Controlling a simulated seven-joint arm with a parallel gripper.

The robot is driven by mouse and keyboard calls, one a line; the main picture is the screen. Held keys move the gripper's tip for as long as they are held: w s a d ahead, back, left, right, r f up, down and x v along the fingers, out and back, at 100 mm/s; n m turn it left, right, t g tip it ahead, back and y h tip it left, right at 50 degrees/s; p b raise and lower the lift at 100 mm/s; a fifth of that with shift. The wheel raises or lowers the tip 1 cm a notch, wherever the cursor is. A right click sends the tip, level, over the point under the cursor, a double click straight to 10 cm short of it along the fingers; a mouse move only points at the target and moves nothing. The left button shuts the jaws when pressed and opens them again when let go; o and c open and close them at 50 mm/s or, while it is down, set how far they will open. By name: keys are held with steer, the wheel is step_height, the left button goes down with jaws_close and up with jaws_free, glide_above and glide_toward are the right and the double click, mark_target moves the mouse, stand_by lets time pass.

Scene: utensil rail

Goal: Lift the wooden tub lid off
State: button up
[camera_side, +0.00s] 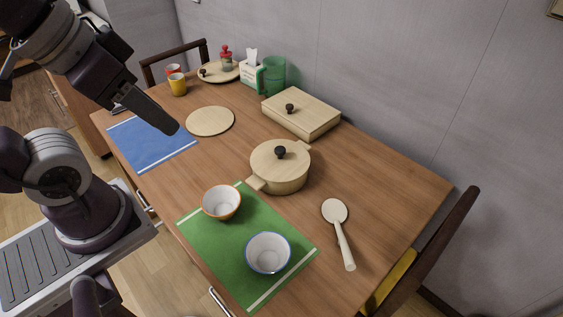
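A round wooden tub (279,181) with two side handles stands near the middle of the table. Its round wooden lid (265,157) sits on top, with a dark knob (280,152) in the centre. A rectangular wooden box (318,127) behind it also has a flat lid (308,106) with a dark knob. My gripper (169,124) hangs above the blue mat, to the left of the tub and clear of it. It shows as one dark block, so its finger gap is hidden.
A pale spoon (343,239) lies right of the tub. A round board (210,121), cups and a green pitcher (274,76) stand farther back.

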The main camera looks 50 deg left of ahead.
steer(key=o, duration=0.4)
steer(key=m+g+y, duration=0.2)
steer(key=m+g, duration=0.3)
steer(key=m, duration=1.5)
glide_above(280, 149)
steer(key=d, duration=0.1)
step_height(280, 149, down, 22)
steer(key=shift+m, duration=0.9)
steer(key=f, duration=0.7)
steer(key=a+f, duration=0.1)
steer(key=f, duration=0.3)
steer(key=shift+a+f, duration=0.1)
